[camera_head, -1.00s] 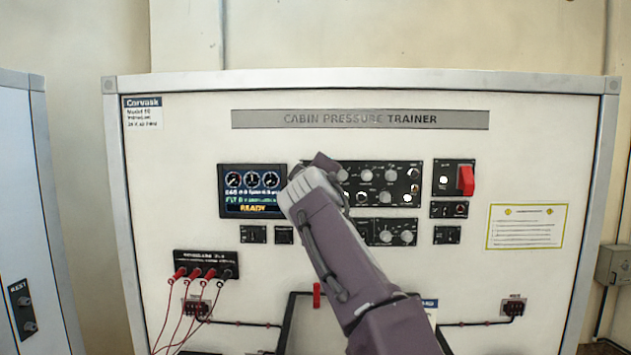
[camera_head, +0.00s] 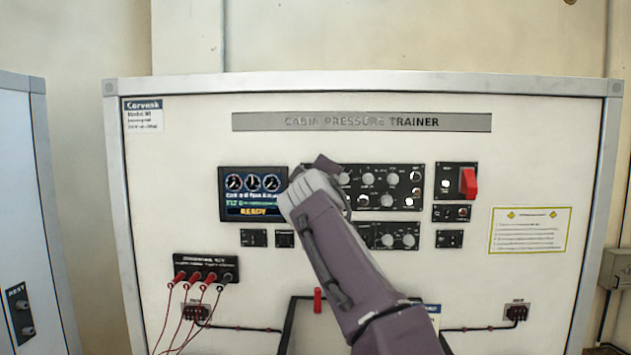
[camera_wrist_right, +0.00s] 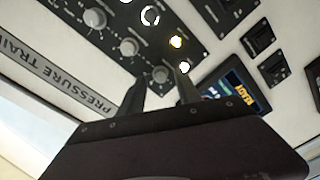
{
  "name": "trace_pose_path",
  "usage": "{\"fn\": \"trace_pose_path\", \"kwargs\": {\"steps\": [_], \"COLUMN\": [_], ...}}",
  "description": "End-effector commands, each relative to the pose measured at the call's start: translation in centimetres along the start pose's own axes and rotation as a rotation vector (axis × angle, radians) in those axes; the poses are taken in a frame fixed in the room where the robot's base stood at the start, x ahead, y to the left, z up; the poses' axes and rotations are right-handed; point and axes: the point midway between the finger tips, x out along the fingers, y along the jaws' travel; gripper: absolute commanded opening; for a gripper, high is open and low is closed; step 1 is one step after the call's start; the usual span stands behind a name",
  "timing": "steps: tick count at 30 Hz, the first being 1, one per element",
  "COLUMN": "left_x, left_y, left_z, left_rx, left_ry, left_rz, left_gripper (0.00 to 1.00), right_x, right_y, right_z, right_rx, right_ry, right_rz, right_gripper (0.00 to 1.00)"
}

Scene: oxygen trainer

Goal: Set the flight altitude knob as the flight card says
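The control panel (camera_head: 405,170) carries several round knobs; its labels are too small to read, so I cannot tell which is flight altitude. My right gripper (camera_head: 322,168) is at its upper left part and hides some knobs there. In the right wrist view the two fingers of my right gripper (camera_wrist_right: 162,82) are apart, with a grey knob (camera_wrist_right: 160,73) showing between their tips; I cannot tell whether they touch it. A white notice with a yellow border (camera_head: 530,230), possibly the flight card, is on the right; its lines are unreadable. My left gripper is not in view.
A display (camera_head: 252,193) reading READY is left of the gripper. A red switch cover (camera_head: 468,183) stands out at the right. Red plugs with hanging cables (camera_head: 195,277) are at lower left. A red-handled lever (camera_head: 317,300) is below the gripper.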

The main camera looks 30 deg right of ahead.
Motion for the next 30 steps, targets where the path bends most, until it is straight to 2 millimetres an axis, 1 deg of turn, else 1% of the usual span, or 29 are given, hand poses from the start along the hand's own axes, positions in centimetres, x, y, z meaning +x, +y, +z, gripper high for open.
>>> {"fn": "trace_pose_path", "kwargs": {"steps": [1, 3, 6, 9, 12, 16, 30], "left_x": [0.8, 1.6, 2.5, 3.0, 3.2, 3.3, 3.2], "left_y": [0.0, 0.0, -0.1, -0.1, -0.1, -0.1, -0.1], "left_z": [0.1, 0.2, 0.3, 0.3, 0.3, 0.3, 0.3], "left_rx": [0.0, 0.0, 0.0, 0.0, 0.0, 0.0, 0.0], "left_ry": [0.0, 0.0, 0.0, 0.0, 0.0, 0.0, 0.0], "left_rz": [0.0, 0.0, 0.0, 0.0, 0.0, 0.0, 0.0], "left_gripper": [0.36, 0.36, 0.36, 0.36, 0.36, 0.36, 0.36], "right_x": [-0.9, -2.4, -4.7, -6.6, -7.8, -8.3, -8.2], "right_y": [-0.3, -0.5, -0.4, -0.3, -0.2, 0.0, 0.0], "right_z": [0.1, 0.2, 0.2, 0.1, 0.1, 0.0, 0.0], "right_rx": [0.001, 0.002, 0.002, 0.001, 0.001, 0.001, 0.001], "right_ry": [0.004, 0.006, 0.007, 0.007, 0.004, 0.003, 0.002], "right_rz": [0.001, 0.001, 0.001, 0.001, 0.0, 0.002, 0.001], "right_gripper": [0.4, 0.4, 0.4, 0.4, 0.4, 0.4, 0.4]}}
